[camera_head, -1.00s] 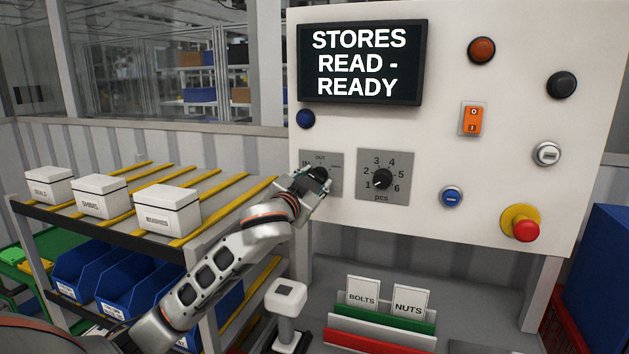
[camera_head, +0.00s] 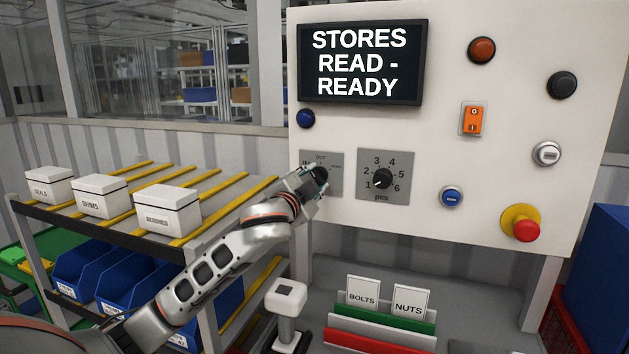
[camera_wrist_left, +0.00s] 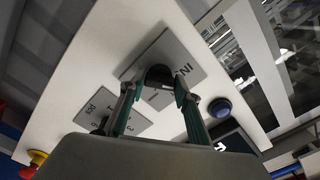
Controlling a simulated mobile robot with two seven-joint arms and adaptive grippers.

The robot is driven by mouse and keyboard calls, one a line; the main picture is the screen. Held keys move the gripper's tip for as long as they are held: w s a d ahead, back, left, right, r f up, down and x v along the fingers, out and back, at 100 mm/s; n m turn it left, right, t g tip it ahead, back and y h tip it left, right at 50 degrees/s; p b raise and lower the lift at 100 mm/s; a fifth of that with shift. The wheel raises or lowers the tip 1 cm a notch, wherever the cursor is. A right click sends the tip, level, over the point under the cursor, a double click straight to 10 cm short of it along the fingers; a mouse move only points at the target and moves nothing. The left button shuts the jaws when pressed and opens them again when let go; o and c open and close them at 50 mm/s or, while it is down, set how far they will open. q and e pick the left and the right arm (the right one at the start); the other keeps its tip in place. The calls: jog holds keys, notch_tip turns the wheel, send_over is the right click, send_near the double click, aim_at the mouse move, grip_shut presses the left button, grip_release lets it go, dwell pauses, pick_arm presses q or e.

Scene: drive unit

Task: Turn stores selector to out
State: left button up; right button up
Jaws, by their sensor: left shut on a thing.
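The stores selector is a black knob (camera_wrist_left: 158,88) on a grey plate (camera_head: 333,186) at the lower left of the white panel. The plate is marked IN at its left and OUT at its top. My left gripper (camera_head: 321,178) is at the knob, with its fingers shut on it from both sides, as the left wrist view also shows (camera_wrist_left: 157,92). The gripper hides much of the knob in the head view, so I cannot tell where it points. The screen (camera_head: 361,63) reads STORES READ - READY. My right gripper is not in view.
A numbered pcs dial (camera_head: 382,178) sits just right of the selector. A blue button (camera_head: 306,118) is above it. A red emergency button (camera_head: 525,229) is at the lower right. A rack with white boxes (camera_head: 168,210) stands left, near my arm.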

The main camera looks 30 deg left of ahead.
pick_arm(q)
jog(key=m, duration=0.5)
jog(key=shift+m, duration=0.8)
jog(key=o, duration=1.1)
jog(key=shift+o, duration=0.2)
jog(key=v, duration=1.2)
